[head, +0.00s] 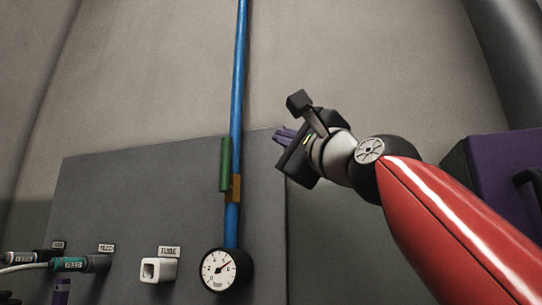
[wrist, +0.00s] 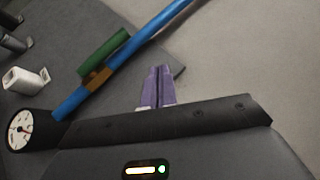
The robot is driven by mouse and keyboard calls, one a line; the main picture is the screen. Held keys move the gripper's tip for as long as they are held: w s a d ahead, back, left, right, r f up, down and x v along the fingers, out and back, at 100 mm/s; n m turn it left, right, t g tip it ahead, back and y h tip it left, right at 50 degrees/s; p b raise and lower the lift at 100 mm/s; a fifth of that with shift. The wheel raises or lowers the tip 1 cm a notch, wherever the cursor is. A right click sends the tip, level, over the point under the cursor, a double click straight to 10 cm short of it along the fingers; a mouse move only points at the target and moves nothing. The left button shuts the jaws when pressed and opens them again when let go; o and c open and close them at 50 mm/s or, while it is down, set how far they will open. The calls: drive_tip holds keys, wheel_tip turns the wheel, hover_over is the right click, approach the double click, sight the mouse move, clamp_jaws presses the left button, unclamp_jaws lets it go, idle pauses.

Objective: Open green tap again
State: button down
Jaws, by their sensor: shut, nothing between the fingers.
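The green tap handle (head: 225,164) lies along the vertical blue pipe (head: 238,90), on its left side, just above an orange-brown valve body (head: 233,188). In the wrist view the green handle (wrist: 104,52) also lies roughly along the blue pipe (wrist: 133,45), next to the valve body (wrist: 97,78). My gripper (head: 280,134) is to the right of the pipe and a little above the handle, touching neither. Its purple fingers (wrist: 157,80) are together and hold nothing.
A round gauge (head: 226,270) sits at the pipe's lower end. A white square socket (head: 158,270) and labelled connectors (head: 75,264) with a hose are on the grey panel (head: 110,195) to the left. A purple box (head: 500,185) stands at the right. The wall above the panel is clear.

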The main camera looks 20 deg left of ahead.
drive_tip(key=shift+s+d+b, duration=0.3)
drive_tip(key=shift+s+d, duration=0.3)
drive_tip(key=shift+d, duration=0.25)
drive_tip(key=shift+s+d+b, duration=0.3)
drive_tip(key=shift+s+d, duration=0.3)
drive_tip(key=shift+d, duration=0.2)
